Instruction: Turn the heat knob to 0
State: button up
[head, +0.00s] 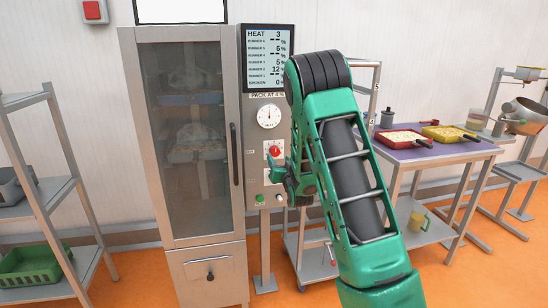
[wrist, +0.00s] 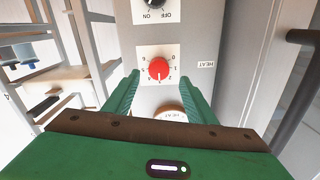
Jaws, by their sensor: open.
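The heat knob is red and round on a white numbered plate on the grey control panel. It shows in the head view (head: 274,151) and, upside down, in the wrist view (wrist: 158,68). Its white pointer line faces down in the wrist view; the number it marks is too small to tell. The display (head: 267,58) reads HEAT 3. My gripper (head: 282,172) is open in front of the panel. In the wrist view its green fingers (wrist: 158,82) stand left and right of the knob's lower part, with gaps. Contact is not visible.
A glass-doored cabinet (head: 195,130) with a dark vertical handle (head: 235,153) stands left of the panel. A round gauge (head: 269,116) is above the knob; a black ON/OFF switch (wrist: 153,4) and a green button (head: 260,198) are below. A table (head: 440,150) with trays stands right.

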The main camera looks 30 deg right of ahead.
aim_at(275, 153)
jog(key=x, duration=0.6)
jog(key=shift+w+d, duration=0.15)
jog(key=shift+w, duration=0.15)
jog(key=shift+c, duration=0.6)
jog(key=shift+f, duration=0.1)
jog(key=c, duration=0.9)
